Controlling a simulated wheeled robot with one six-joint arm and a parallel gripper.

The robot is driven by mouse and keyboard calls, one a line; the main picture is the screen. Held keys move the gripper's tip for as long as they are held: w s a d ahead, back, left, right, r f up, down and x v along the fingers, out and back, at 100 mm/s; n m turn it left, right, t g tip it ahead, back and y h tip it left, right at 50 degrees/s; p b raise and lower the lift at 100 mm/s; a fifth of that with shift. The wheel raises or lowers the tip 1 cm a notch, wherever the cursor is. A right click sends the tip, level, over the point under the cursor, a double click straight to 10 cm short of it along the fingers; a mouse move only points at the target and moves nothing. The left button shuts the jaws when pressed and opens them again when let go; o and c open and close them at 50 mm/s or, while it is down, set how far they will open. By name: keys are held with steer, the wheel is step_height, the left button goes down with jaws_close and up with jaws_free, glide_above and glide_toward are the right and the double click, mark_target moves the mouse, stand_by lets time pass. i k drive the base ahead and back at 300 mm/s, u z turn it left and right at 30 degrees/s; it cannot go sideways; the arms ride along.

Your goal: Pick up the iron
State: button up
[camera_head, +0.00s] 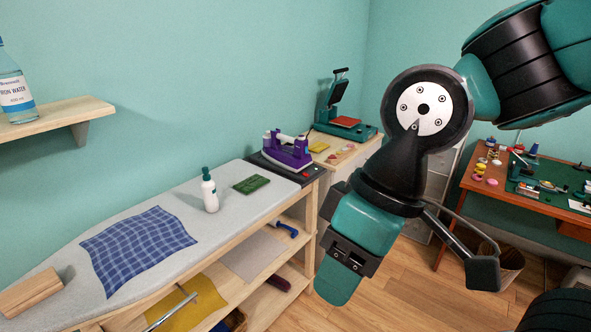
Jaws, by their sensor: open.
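The iron (287,153) is purple with a pale handle. It stands on a dark rest plate (306,174) at the far right end of the ironing board (105,225). My gripper (345,258) hangs at the end of my arm, in front of the board's right end and lower in the picture than the iron. It is apart from the iron and holds nothing that I can see. The gripper is open, though its fingertips are hard to make out from this side.
A teal press (340,120) stands behind the iron.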

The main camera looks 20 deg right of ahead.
mark_target(288, 159)
steer(key=z, duration=0.65)
steer(key=i, duration=0.35)
steer(key=z, duration=0.95)
steer(key=i, duration=1.75)
steer(key=u, duration=0.6)
steer(key=i, duration=0.6)
steer(key=u, duration=1)
steer(key=i, duration=0.4)
steer(key=u, duration=0.45)
